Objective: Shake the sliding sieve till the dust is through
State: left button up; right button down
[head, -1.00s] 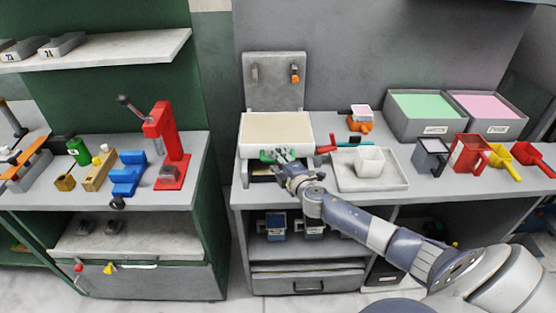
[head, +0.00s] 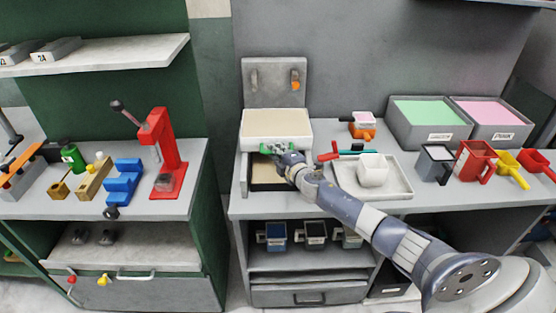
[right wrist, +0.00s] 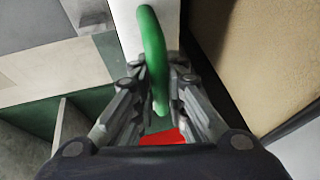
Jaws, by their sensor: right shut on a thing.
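The sliding sieve (head: 277,122) is a white-rimmed box with a pale beige surface, at the back of the grey bench in the head view. A green handle (head: 266,149) sticks out at its front; it also shows in the right wrist view (right wrist: 154,50). My right gripper (head: 284,153) is shut on this handle, with a finger on each side of it. Below the sieve is a grey frame (head: 244,178) with a beige surface (head: 268,172) inside. I cannot tell whether dust is left in the sieve. My left gripper is out of view.
A grey tray (head: 400,187) with a white cup (head: 373,171) stands right of the frame, near my forearm. A red handle (head: 329,155) lies close to my gripper. Bins of green (head: 430,112) and pink powder (head: 490,109) stand at the back right.

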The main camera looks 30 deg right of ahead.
jog(key=shift+d+r, duration=0.1)
jog(key=c, duration=1.6)
grip_release()
jog(key=v, duration=1.2)
